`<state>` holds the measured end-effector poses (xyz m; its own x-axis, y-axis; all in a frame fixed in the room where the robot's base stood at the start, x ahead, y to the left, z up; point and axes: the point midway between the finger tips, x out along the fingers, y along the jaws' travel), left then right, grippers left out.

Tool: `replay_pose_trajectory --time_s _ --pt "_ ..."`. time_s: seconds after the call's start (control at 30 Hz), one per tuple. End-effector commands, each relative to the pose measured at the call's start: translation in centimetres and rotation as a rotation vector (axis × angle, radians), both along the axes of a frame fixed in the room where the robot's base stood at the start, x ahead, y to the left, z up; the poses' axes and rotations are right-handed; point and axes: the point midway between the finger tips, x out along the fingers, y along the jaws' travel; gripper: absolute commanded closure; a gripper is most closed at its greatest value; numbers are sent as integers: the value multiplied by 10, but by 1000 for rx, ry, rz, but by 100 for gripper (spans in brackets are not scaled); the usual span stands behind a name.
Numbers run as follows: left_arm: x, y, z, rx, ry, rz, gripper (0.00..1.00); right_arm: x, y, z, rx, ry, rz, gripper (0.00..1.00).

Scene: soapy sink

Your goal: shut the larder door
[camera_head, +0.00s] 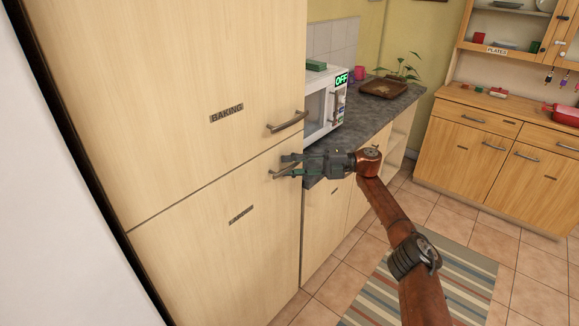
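The lower door (190,262) of the tall pale wood cupboard carries a small label (241,215) that is too slanted to read for certain; it may be the larder door. It looks flush or nearly flush with the door above. Its bar handle (274,174) is near its top right corner. My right gripper (287,165) is at this handle, with its fingers apart, one above the other. The fingers partly hide the handle, and contact is not clear. My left gripper is not in view.
The upper door (170,90) is labelled BAKING and has its own handle (288,122). A white microwave (322,103) stands on the dark counter (376,112) to the right, near a brown tray (383,88). A striped rug (455,280) lies on the tiled floor. A wooden dresser (500,150) stands far right.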

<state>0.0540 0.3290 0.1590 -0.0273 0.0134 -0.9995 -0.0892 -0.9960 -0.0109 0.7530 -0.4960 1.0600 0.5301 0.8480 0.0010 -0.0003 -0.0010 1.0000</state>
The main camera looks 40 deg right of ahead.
Motion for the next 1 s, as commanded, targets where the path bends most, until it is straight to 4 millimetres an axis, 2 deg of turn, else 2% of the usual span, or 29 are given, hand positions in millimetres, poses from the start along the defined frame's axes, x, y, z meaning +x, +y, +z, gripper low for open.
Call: replay_pose_trajectory --time_s 0.17,0.6,1.0 --pt "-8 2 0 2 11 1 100 -2 -4 0 0 1 0 71" --pt "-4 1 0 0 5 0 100 -33 -56 0 1 1 1 71" --pt "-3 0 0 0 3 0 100 -38 -63 -1 0 0 2 71"
